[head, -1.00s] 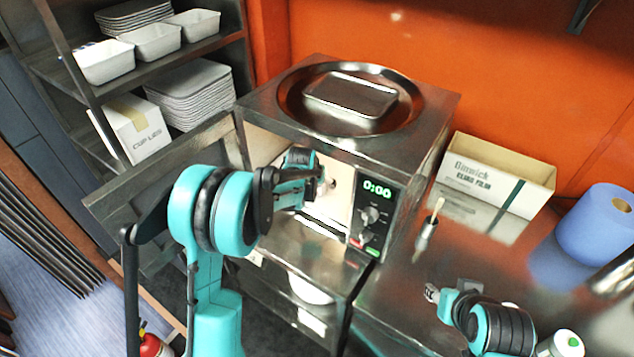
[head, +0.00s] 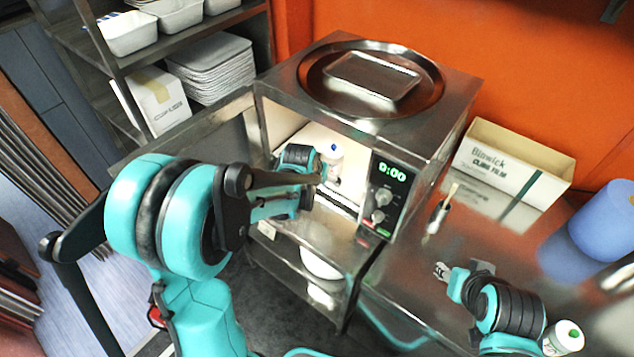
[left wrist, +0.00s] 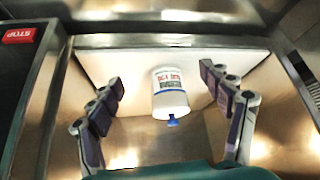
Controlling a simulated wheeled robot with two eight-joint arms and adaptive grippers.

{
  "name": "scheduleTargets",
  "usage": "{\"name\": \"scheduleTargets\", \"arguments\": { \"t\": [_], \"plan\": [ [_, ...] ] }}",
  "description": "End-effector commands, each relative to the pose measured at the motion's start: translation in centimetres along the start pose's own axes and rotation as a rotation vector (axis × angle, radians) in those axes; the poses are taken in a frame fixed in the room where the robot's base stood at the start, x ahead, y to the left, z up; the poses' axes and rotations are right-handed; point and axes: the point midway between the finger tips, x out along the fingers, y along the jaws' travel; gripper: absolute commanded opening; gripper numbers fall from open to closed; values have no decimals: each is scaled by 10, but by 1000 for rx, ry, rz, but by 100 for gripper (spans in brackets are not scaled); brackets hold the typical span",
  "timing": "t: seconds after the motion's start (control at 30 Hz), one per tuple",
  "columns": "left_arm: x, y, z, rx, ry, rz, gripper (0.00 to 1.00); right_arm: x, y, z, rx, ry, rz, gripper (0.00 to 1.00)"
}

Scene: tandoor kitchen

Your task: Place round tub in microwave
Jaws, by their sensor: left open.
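My left gripper (head: 318,178) is open at the microwave's mouth and hides part of the tub in the head view. My right gripper (head: 440,271) is over the steel counter at lower right, apart from the tub; its jaw state is unclear.
The microwave door (head: 190,130) stands open to the left. A metal tray (head: 372,82) lies on top.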

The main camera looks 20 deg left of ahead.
Motion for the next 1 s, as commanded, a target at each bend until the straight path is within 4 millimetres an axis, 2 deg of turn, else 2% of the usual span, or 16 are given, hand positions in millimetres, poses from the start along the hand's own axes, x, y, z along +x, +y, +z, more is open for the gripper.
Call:
{"name": "scheduleTargets", "arguments": {
  "t": [0.1, 0.27, 0.33, 0.47, 0.6, 0.7, 0.83, 1.0],
  "plan": [
    [-10, 0, 14, 0, 0, 0, 79, -2, 0, -1, 0, 0, 0, 40],
    [-19, 0, 23, 0, 1, 0, 79, -2, 0, -1, 0, 0, 0, 40],
    [-30, 2, 26, -2, 3, -1, 79, -2, 0, -1, 0, 0, 0, 40],
    [-71, 6, 35, -7, 9, -6, 79, -2, 0, -1, 0, 0, 0, 40],
    [-124, 12, 57, -17, 19, -14, 79, -2, 0, -1, 0, 0, 0, 40],
    [-156, 16, 79, -25, 28, -19, 79, -2, 0, -1, 0, 0, 0, 40],
    [-186, 19, 109, -35, 37, -25, 79, -2, 0, -1, 0, 0, 0, 40],
    [-206, 22, 139, -42, 46, -31, 79, -2, 0, -1, 0, 0, 0, 40]
  ]
}}
